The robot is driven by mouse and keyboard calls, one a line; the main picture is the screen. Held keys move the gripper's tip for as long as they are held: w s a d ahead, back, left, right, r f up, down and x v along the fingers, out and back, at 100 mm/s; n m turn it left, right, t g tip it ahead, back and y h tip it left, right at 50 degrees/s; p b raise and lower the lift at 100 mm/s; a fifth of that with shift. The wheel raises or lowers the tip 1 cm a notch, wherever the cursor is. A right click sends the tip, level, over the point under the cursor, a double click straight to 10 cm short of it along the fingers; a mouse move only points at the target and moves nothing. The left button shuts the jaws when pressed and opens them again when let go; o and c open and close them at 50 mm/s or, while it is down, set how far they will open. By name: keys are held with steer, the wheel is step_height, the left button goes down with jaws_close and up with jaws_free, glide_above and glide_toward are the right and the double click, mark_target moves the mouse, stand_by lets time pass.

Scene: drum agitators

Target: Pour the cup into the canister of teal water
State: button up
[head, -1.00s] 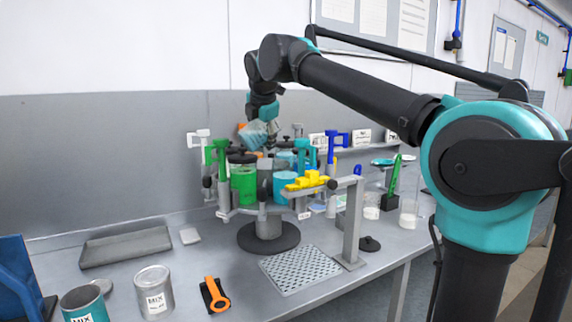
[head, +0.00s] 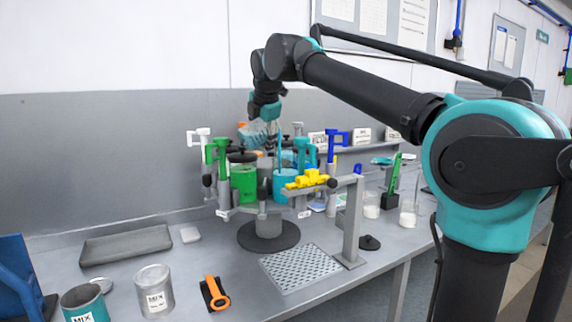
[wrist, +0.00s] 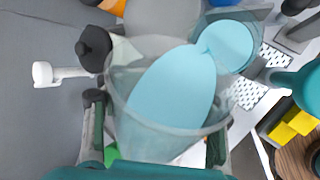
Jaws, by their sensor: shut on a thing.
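My gripper (head: 266,118) is shut on a clear cup (wrist: 125,100), above the back of the round rack. In the wrist view the cup is tilted, and light teal liquid (wrist: 172,88) reaches from inside it to its far rim. A clear canister with light teal water (wrist: 228,45) lies just beyond that rim. The liquid appears to meet the canister's contents there; I cannot tell the exact height between rim and canister. In the head view the cup (head: 254,134) is partly hidden by my gripper, and a teal canister (head: 285,186) stands at the rack's front.
A green canister (head: 243,183) and a blue clamp (head: 334,146) crowd the rack. A yellow part (head: 308,179) sits on the grey stand at front right. Bench front is partly clear.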

steer(key=shift+a+f+m+g+y+p, duration=0.1)
steer(key=shift+f+m+g+y+p, duration=0.2)
steer(key=shift+f+g+y+p, duration=0.3)
stand_by(2.1)
steer(key=shift+w+d+r+y+p, duration=0.15)
steer(key=shift+d+r+y+p, duration=0.1)
steer(key=shift+r+y+p, duration=0.2)
stand_by(1.0)
steer(key=shift+s+a+f+t+h, duration=0.25)
steer(key=shift+a+t+h, duration=0.05)
steer(key=shift+a+h, duration=0.1)
steer(key=shift+w+d+r+t+h, duration=0.15)
steer(key=shift+r+t+h, duration=0.2)
steer(key=shift+h, duration=0.3)
steer(key=shift+d+r, duration=0.1)
steer(key=shift+n, duration=0.4)
steer(key=shift+r, duration=0.1)
